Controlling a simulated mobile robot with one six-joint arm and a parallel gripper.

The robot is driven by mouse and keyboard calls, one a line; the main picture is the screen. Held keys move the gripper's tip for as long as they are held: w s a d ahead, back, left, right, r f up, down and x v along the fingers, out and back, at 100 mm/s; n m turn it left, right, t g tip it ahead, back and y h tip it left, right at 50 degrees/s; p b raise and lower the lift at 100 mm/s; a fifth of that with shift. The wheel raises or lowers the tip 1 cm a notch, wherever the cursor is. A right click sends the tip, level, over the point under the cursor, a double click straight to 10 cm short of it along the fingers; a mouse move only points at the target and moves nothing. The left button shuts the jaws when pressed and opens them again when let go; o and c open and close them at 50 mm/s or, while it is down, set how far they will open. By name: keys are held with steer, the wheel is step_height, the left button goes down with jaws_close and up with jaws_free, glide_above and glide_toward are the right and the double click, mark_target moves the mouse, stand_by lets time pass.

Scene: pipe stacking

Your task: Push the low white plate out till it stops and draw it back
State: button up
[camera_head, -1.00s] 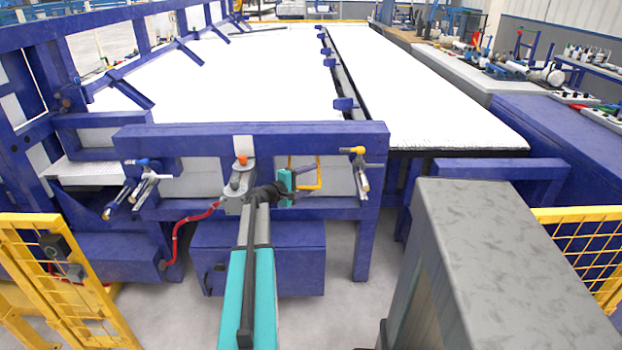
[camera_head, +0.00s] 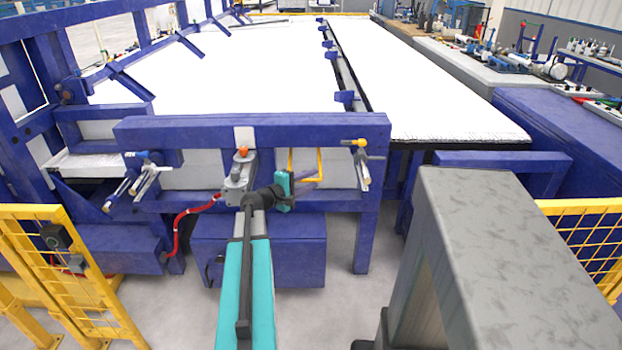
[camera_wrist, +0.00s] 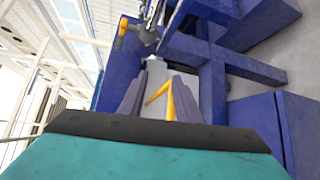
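The low white plate (camera_head: 338,178) appears to be the pale panel under the blue front beam; it also shows beyond my fingers in the wrist view (camera_wrist: 156,72). A yellow bent handle (camera_head: 320,163) stands in front of it. My gripper (camera_head: 312,181) is at the handle's lower part, its fingers pointing toward the panel. In the wrist view my two grey-purple fingers are apart, with the yellow handle (camera_wrist: 160,95) showing across the gap between them. The gripper looks open; contact with the handle cannot be made out.
The blue front beam (camera_head: 180,130) runs just above my gripper. A blue box (camera_head: 290,250) stands below. A yellow-topped clamp (camera_head: 360,160) is to the right, and a red hose (camera_head: 178,228) to the left. Yellow fences (camera_head: 60,260) stand on the left and right.

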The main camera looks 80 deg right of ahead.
mark_target(302, 181)
steer(key=shift+a, duration=1.3)
steer(key=shift+d, duration=0.1)
steer(key=w+d+f+p, duration=0.2)
steer(key=w+d+p, duration=0.1)
steer(key=w+d+f+p, duration=0.1)
steer(key=w+d+p, duration=0.1)
steer(key=shift+w+f, duration=0.1)
steer(key=shift+f, duration=0.25)
steer(key=p+x, duration=0.1)
steer(key=x, duration=0.6)
steer(key=shift+s+d, duration=0.2)
